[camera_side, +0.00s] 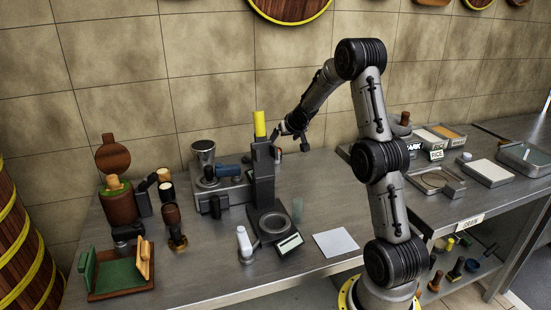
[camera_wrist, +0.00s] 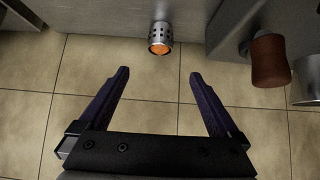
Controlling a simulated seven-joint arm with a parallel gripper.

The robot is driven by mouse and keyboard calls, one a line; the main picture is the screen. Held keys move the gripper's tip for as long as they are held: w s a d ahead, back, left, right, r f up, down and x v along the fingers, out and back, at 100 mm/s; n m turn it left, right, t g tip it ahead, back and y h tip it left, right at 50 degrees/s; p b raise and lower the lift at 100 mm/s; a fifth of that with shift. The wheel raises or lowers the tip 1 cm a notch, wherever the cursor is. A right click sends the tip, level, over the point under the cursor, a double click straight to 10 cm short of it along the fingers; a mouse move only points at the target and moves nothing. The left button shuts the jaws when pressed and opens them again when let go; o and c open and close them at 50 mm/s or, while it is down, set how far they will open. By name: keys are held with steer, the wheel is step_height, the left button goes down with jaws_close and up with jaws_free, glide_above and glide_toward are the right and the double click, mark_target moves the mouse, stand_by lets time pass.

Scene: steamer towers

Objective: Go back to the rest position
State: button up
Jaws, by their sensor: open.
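My gripper (camera_side: 291,138) is raised above the steel counter (camera_side: 205,275), close to the tiled back wall. It is behind and to the right of a tall dark column with a yellow top (camera_side: 259,125). In the wrist view my gripper (camera_wrist: 159,73) shows two dark fingers spread wide with nothing between them. Beyond the fingertips is a small perforated metal cylinder with an orange inside (camera_wrist: 160,47), apart from both fingers.
A scale-like device with a round plate (camera_side: 273,224) stands below the column. A metal canister (camera_side: 204,152), a white bottle (camera_side: 244,241) and a green-lined wooden box (camera_side: 118,274) stand left. A pale sheet (camera_side: 336,242) lies right. A brown handle (camera_wrist: 270,62) shows in the wrist view.

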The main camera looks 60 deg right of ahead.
steer(key=w+a+r+n+t, duration=0.2)
steer(key=w+a+r, duration=0.2)
steer(key=r, duration=0.4)
steer(key=w+a+r+n+t, duration=0.1)
steer(key=w+a+r+n, duration=0.1)
steer(key=w+a+r, duration=0.45)
steer(key=s+a+r+n+t+y, duration=0.1)
steer(key=s+a+r+n, duration=0.2)
steer(key=a+r, duration=0.4)
steer(key=s+a+f+n+g+y, duration=0.1)
steer(key=s+a+f+g+y, duration=0.15)
steer(key=s+a, duration=0.8)
steer(key=s+a+f+g+y, duration=0.15)
steer(key=s+a+f, duration=0.25)
steer(key=s+a, duration=0.65)
steer(key=s+a+f, duration=0.1)
steer(key=s+f, duration=0.2)
steer(key=s, duration=0.2)
steer(key=s+a+f+n+g+y, duration=0.1)
steer(key=s+a+f, duration=0.1)
steer(key=s, duration=0.4)
steer(key=shift+s+f+y, duration=0.15)
steer(key=shift+f+y, duration=0.15)
steer(key=shift+f, duration=0.1)
steer(key=shift+a, duration=0.1)
